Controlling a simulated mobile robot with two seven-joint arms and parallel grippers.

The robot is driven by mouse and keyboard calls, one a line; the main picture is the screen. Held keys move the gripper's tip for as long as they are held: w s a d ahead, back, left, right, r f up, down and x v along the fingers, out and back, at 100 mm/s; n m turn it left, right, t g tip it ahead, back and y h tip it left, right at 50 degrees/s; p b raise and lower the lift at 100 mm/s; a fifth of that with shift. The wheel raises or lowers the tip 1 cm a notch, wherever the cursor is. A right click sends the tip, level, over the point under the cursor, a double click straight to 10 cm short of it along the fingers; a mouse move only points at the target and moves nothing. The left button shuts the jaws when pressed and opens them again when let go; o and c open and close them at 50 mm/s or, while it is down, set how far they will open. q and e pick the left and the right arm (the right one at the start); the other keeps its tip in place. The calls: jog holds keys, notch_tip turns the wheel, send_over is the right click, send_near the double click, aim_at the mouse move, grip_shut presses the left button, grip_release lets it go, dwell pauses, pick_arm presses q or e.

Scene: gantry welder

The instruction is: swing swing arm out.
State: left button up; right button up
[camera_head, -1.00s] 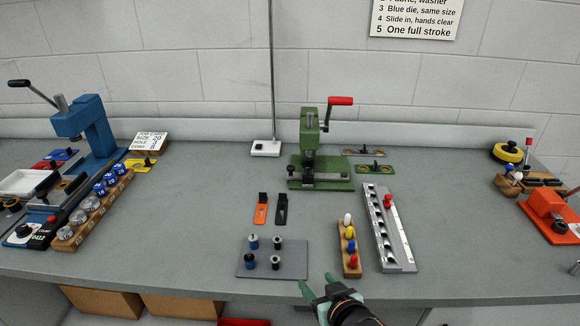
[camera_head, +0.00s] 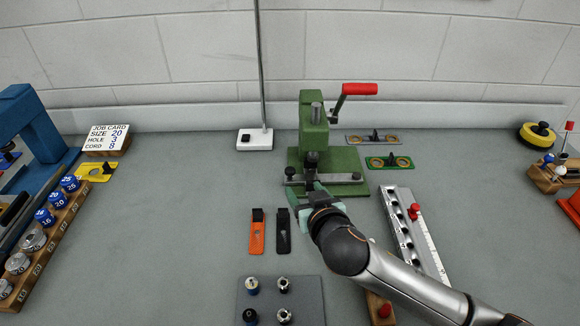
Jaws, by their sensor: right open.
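A green press (camera_head: 313,130) with a red-handled lever stands on a green base plate at the back of the bench. A grey metal bar (camera_head: 343,178) runs across the front of its base, with a black knob (camera_head: 290,173) at the bar's left end; it looks like the swing arm. My right gripper (camera_head: 316,189) is open, with its pale green fingers just in front of the bar, below the press's spindle. The fingers and wrist partly hide the middle of the bar, and I cannot tell whether they touch it. My left gripper is out of view.
Orange (camera_head: 257,231) and black (camera_head: 282,231) clips lie left of my gripper. A grey perforated rail (camera_head: 416,231) is to the right, partly behind my arm. A green plate (camera_head: 389,162) lies right of the press.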

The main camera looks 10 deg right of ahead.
aim_at(290, 171)
jog(key=x, duration=1.1)
jog(key=shift+w+a+f, duration=0.1)
jog(key=shift+w+f, duration=0.05)
grip_shut()
dwell(1.2)
